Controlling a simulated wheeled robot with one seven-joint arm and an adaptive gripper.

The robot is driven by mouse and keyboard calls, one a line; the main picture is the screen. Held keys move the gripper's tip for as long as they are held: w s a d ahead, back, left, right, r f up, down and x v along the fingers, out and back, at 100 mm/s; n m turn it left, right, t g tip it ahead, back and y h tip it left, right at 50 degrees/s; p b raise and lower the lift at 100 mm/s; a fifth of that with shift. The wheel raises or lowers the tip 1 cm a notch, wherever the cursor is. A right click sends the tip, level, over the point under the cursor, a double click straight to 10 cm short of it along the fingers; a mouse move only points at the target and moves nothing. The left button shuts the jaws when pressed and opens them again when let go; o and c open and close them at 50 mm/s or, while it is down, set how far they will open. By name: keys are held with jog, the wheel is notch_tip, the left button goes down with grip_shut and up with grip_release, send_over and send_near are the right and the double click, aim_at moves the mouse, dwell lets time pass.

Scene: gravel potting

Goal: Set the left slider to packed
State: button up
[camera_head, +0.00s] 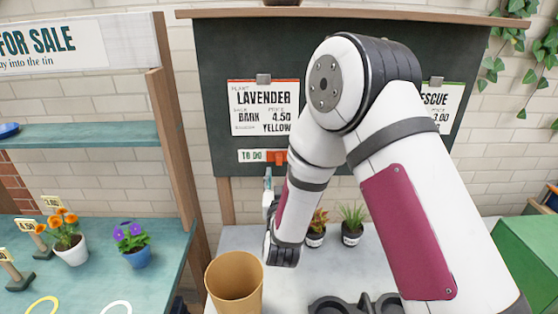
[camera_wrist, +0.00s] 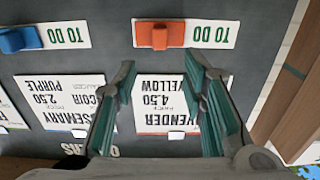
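The left slider is an orange block (camera_head: 277,157) on a white strip under the LAVENDER card (camera_head: 264,107). It covers the strip's right part in the head view, and TO DO (camera_head: 251,155) shows to its left. In the wrist view, which is upside down, the orange slider (camera_wrist: 160,35) is at the top middle with TO DO (camera_wrist: 211,36) beside it. My gripper (camera_wrist: 160,65) is open and empty, its teal fingers apart, with the slider beyond the tips in the picture. In the head view my gripper (camera_head: 268,176) is just below the strip; contact is not visible.
A blue slider (camera_wrist: 18,40) on another TO DO strip is beside a ROSEMARY card (camera_wrist: 52,103). The counter below holds a brown pot (camera_head: 235,280), two small potted plants (camera_head: 316,229) and a dark tray (camera_head: 340,305). A wooden post (camera_head: 178,150) stands left of the board.

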aim_at(279, 159)
jog(key=w, duration=1)
jog(key=shift+w, duration=0.15)
grip_shut()
